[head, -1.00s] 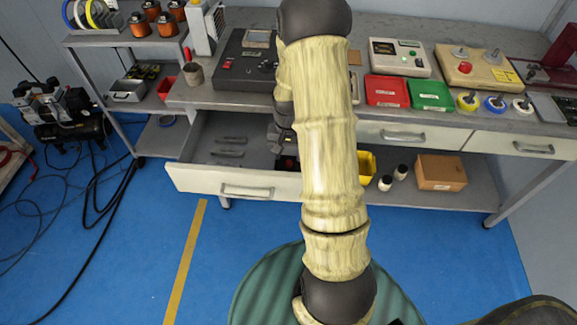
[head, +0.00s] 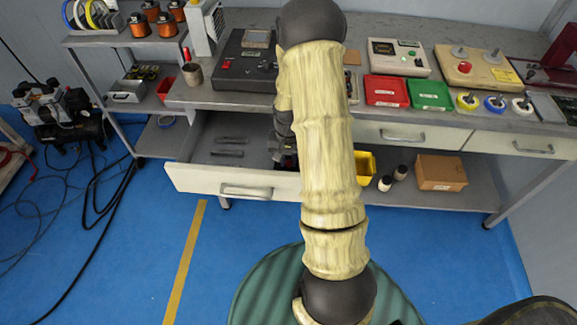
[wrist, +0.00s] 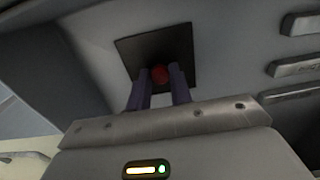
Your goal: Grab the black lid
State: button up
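The black lid (wrist: 176,49) is a flat dark square plate with a round red knob (wrist: 160,74). In the wrist view it lies against the grey drawer floor. My gripper's two fingers (wrist: 159,82) stand on either side of the red knob, very close to it. I cannot tell whether they press on it or stand slightly apart. In the head view my gripper (head: 284,156) is down inside the open drawer, at its right part. My arm and gripper hide most of the lid there.
The open drawer (head: 200,178) also holds several slim metal pieces (head: 229,147) left of my gripper. The workbench top (head: 225,98) is above and behind it. A yellow bin (head: 366,166) and a cardboard box (head: 440,172) stand on the lower shelf at right.

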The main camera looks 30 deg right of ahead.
aim_at(288, 162)
grip_shut()
notch_tip(288, 162, up, 10)
jog(key=p, duration=0.1)
jog(key=shift+w, duration=0.1)
dwell(0.5)
